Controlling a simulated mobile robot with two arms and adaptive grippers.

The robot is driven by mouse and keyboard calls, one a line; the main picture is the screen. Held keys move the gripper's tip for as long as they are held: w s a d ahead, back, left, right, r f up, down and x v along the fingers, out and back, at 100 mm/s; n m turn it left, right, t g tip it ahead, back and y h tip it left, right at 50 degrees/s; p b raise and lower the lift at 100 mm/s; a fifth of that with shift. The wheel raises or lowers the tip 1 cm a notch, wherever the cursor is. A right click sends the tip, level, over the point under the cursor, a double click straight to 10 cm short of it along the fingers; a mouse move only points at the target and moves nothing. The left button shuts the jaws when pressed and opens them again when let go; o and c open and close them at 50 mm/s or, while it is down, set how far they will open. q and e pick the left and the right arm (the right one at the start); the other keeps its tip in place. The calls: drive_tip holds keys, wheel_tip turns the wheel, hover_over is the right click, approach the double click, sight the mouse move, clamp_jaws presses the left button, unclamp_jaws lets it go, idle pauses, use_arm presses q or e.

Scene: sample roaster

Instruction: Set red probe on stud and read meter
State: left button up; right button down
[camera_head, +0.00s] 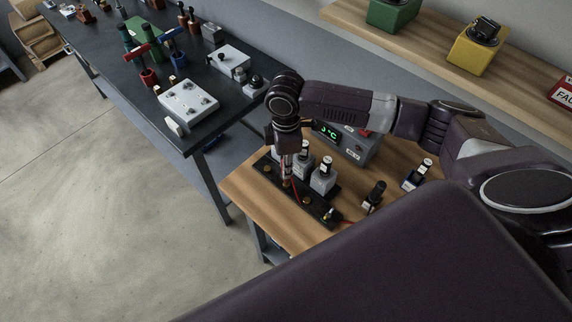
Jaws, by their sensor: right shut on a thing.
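My right gripper (286,152) points down over the black strip at the left of the wooden bench. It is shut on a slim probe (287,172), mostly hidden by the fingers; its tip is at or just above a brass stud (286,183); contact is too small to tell. A thin red lead (295,196) runs from there along the strip. More brass studs show on the black strip (318,209). The grey meter (356,147) stands behind, partly hidden by my right arm, with green characters (328,131) too small to read surely. My left gripper is out of view.
Grey blocks with white-labelled tops (323,180) stand close beside the strip. A black-handled piece (375,194) and another small block (417,176) are to the right. A dark table (175,75) with several devices is at left. A shelf (420,45) runs behind.

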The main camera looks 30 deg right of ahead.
drive_tip(key=shift+r, duration=3.5)
